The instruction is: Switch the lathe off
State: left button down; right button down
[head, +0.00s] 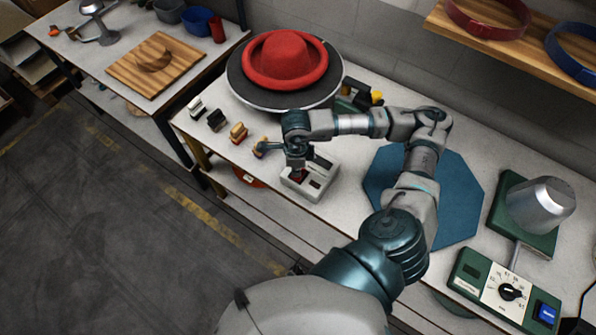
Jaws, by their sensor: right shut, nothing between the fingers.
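The lathe (234,85) is a round dark turntable at the back of the bench, with a red hat (287,57) on it. In front of it stands a light grey control box (318,193) with dark and red parts on its top. My right gripper (298,174) points down at the left part of this box, over a red switch area. Its fingers are shut with nothing between them. The gripper covers part of the box top, and I cannot tell whether the fingertips touch the switch or which way it is set. My left gripper is not in view.
A blue octagonal mat (460,197) lies to the right, under my arm. A metal form on a green base (507,236) and a green dial panel (499,291) stand at the right. A wooden shelf (500,37) hangs above.

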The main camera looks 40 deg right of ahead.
jog(key=shift+r+p, duration=1.6)
jog(key=shift+r, duration=1.6)
jog(key=shift+f, duration=0.1)
